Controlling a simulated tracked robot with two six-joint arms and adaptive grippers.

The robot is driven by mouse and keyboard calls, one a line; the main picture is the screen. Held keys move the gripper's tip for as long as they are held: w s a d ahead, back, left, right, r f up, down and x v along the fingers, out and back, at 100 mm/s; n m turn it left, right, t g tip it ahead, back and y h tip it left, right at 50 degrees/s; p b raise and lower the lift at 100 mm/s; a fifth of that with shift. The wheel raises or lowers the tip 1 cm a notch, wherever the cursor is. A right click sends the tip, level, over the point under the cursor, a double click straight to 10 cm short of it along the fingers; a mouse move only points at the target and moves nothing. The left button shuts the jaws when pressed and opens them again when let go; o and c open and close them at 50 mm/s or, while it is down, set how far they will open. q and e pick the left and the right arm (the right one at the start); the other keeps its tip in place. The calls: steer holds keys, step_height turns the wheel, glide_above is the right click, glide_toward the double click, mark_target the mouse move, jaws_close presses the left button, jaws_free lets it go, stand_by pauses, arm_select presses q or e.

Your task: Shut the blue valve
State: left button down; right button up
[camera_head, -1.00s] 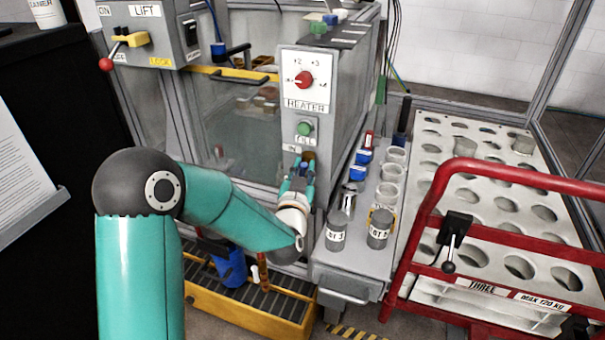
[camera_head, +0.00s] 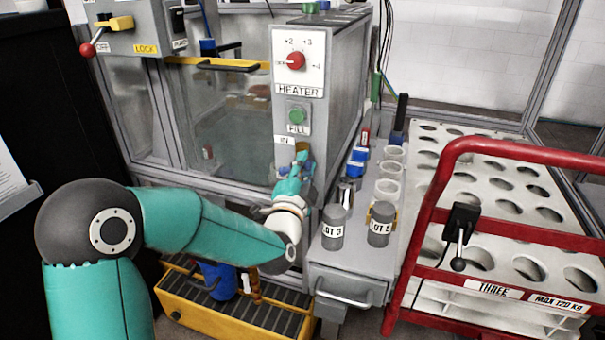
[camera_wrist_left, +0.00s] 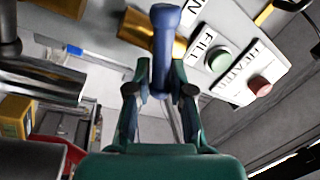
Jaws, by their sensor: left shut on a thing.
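The blue valve handle (camera_wrist_left: 164,45) stands between the fingers of my left gripper (camera_wrist_left: 160,78) in the left wrist view. The gripper is shut on it. A brass valve body (camera_wrist_left: 143,36) shows just behind the handle, beside the IN label. In the head view my left gripper (camera_head: 297,170) is at the lower front of the heater panel, below the green FILL button (camera_head: 298,116). The gripper hides most of the valve there; a bit of brass shows above the fingers. My right gripper is not in view.
A red heater knob (camera_head: 296,61) sits above the FILL button. To the right are the LOT 3 cup (camera_head: 333,227), the LOT 5 cup (camera_head: 381,223) and a red-railed trolley (camera_head: 431,205). A yellow crate (camera_head: 215,312) lies on the floor below my arm.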

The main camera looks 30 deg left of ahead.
arm_select(q)
steer(key=m, duration=0.1)
steer(key=m+h+b, duration=0.1)
steer(key=f+m+b, duration=0.1)
steer(key=m, duration=0.1)
steer(key=shift+d+t, duration=0.25)
steer(key=shift+t, duration=0.05)
steer(key=shift+f+m+h+b, duration=0.25)
steer(key=shift+m+h+b, duration=0.4)
steer(key=shift+m, duration=0.85)
steer(key=shift+d, duration=0.1)
steer(key=c, duration=1.1)
jaws_free()
steer(key=shift+w, duration=0.1)
steer(key=shift+c, duration=0.2)
steer(key=shift+s, duration=0.2)
steer(key=v, duration=0.7)
